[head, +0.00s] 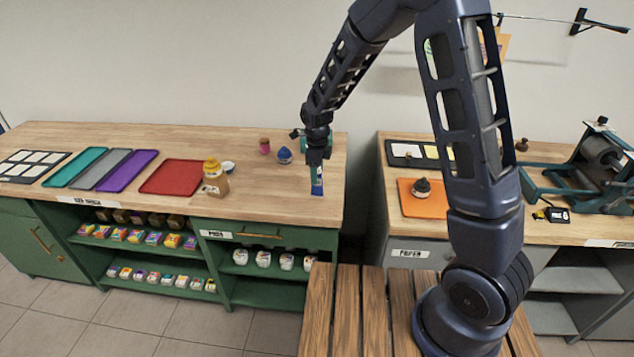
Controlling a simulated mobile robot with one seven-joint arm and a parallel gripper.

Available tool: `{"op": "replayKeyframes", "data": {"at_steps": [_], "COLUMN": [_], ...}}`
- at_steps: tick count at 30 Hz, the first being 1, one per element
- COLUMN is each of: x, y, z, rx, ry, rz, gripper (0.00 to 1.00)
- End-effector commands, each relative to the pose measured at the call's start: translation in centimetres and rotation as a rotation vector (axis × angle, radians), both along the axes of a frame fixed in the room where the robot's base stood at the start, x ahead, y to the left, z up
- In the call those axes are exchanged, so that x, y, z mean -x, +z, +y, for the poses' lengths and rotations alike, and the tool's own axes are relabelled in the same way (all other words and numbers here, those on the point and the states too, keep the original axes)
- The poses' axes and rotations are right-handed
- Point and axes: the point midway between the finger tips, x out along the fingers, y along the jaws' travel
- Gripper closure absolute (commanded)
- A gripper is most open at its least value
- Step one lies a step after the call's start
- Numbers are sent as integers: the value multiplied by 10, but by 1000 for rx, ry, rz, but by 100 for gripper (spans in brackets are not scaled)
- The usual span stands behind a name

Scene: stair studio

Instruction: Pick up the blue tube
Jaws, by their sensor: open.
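The blue tube (317,184) is at the right end of the left wooden counter (265,205), with a lighter label on it. It appears upright, directly below my gripper (315,164). My gripper points down over the tube, and its jaws are open. The fingers overlap the tube's upper part in the head view. I cannot tell whether they touch it or how far they reach around it.
Near the tube stand a blue bottle (285,155), a pink bottle (265,146) and a yellow-topped bottle (212,167). A red tray (172,177) lies further left. A gap separates this counter from the right one, which holds an orange mat (408,207) and a press (597,165).

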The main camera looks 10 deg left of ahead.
Motion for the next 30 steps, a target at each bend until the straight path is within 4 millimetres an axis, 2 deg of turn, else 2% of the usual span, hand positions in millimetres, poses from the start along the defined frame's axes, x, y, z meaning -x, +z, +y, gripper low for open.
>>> {"op": "replayKeyframes", "data": {"at_steps": [2,9,20,26,30], "x": [0,0,0,0,-1], "y": [0,0,7,38,73], "z": [0,0,0,0,1], "rx": [0,0,-1,-3,-5], "ry": [0,0,0,0,0], "rz": [0,0,-1,-2,-4], "gripper": [49,94,95,95,95]}}
